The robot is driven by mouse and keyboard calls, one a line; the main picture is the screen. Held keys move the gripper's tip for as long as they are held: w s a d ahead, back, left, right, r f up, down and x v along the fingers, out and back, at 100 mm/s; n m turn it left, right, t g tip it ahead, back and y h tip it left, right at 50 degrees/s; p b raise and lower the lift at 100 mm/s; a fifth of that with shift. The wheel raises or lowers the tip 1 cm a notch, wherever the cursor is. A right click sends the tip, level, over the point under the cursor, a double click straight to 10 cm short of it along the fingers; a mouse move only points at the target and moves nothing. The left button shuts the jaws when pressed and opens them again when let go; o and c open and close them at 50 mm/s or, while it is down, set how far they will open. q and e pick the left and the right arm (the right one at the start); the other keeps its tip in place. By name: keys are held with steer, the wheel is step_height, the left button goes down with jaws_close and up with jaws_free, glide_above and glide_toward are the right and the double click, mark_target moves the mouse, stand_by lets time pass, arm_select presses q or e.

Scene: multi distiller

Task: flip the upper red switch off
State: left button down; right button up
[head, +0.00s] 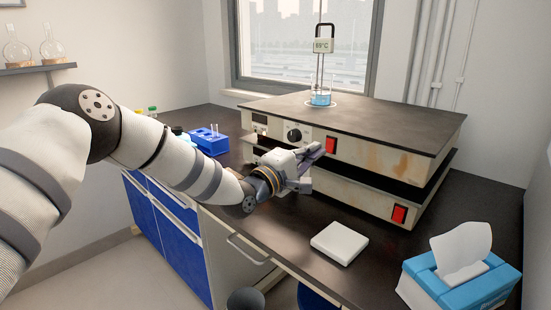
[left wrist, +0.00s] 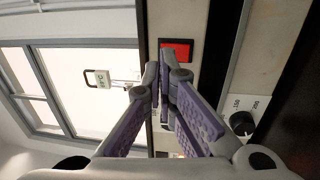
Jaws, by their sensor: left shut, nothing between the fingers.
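The upper red switch (head: 331,146) is on the front panel of the upper hot plate (head: 375,158). It also shows in the left wrist view (left wrist: 176,50), just beyond my fingertips. My left gripper (head: 315,156) is in front of this panel, just left of the switch in the head view. In the left wrist view its purple-padded fingers (left wrist: 162,72) come together at the tips, with nothing held. I cannot tell whether the tips touch the panel or which way the switch is set. My right gripper is not in view.
A lower hot plate (head: 365,200) with another red switch (head: 399,214) sits underneath. A beaker (head: 321,98) with blue liquid stands on top, with a thermometer (head: 323,45). A white pad (head: 339,243) and tissue box (head: 460,275) lie on the bench in front; a blue rack (head: 209,141) is left.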

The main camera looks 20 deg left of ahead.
arm_select(q)
steer(key=r+p+v, duration=0.1)
steer(key=r+v, duration=0.1)
steer(key=v, duration=0.7)
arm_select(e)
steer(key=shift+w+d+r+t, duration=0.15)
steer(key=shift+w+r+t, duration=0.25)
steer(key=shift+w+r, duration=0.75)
arm_select(q)
steer(key=shift+s+a, duration=0.1)
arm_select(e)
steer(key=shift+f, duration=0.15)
